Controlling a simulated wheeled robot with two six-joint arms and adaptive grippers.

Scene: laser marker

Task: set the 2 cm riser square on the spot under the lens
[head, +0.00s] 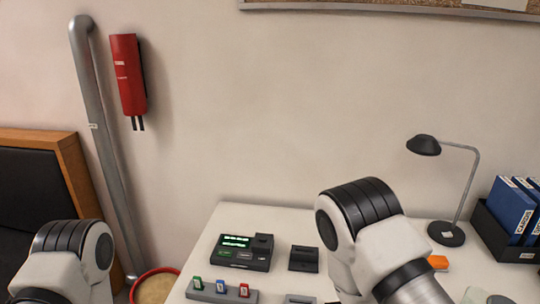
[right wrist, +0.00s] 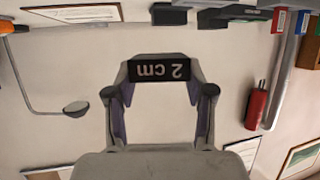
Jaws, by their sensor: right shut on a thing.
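In the right wrist view, which is upside down, my right gripper (right wrist: 158,80) is shut on the dark riser (right wrist: 158,68). The riser's label reads "2 cm" and appears inverted. It is held between the two fingertips, with the wall behind it and the table edge beyond the top of the picture. In the head view my right arm shows at the lower right, but its gripper and the riser are out of sight. My left arm shows at the lower left without its gripper. I cannot make out a lens or the spot under it in either view.
A black device with a green display (head: 237,251) stands on the white table. A small black block (head: 303,258) is beside it. A grey rack (head: 222,292) holds green, blue and red tagged pieces. A desk lamp (head: 446,233), an orange item (head: 438,262) and blue binders (head: 514,207) are right.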

